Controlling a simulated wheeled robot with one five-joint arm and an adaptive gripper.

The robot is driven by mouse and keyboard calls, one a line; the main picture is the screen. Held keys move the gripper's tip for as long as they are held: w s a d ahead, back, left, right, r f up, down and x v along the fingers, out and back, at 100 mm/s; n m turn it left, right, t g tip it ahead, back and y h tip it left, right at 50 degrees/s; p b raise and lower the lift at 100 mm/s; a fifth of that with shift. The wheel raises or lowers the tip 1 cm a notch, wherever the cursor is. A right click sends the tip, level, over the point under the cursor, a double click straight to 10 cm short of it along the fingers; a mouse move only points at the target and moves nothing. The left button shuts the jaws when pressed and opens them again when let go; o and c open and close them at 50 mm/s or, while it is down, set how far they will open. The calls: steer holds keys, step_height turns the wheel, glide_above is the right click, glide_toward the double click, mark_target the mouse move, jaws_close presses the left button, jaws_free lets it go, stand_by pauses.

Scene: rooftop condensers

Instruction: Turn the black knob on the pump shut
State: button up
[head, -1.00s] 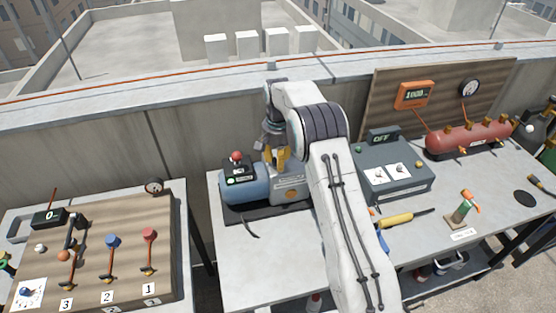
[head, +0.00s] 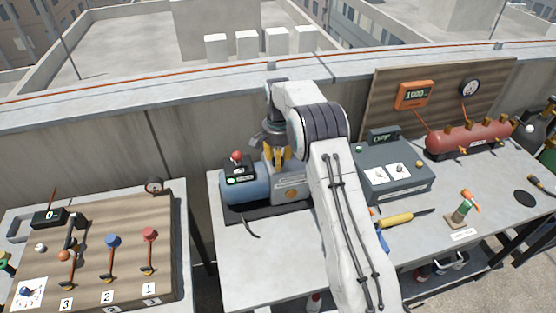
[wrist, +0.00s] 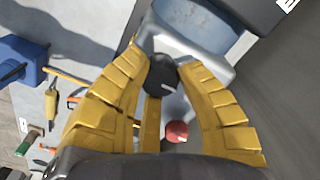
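The pump on the middle bench has a blue cylinder (head: 246,188) and a grey body (head: 291,193). Its black knob (wrist: 161,76) shows in the wrist view between my yellow fingertips. My gripper (head: 277,158) points down over the pump. In the wrist view the fingers (wrist: 163,72) close in on both sides of the knob and seem to touch it. In the head view the gripper hides the knob. A red round cap (wrist: 176,131) shows between the fingers, apart from the knob.
A red button (head: 236,157) stands on a small box left on the pump. A grey box with a display (head: 384,136) stands right of my arm. A lever board (head: 125,235) is at left.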

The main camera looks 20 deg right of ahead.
steer(key=shift+o, duration=1.4)
steer(key=shift+w+d, duration=0.2)
steer(key=shift+o, duration=1.1)
steer(key=shift+s+a, duration=0.1)
step_height(320, 180, up, 12)
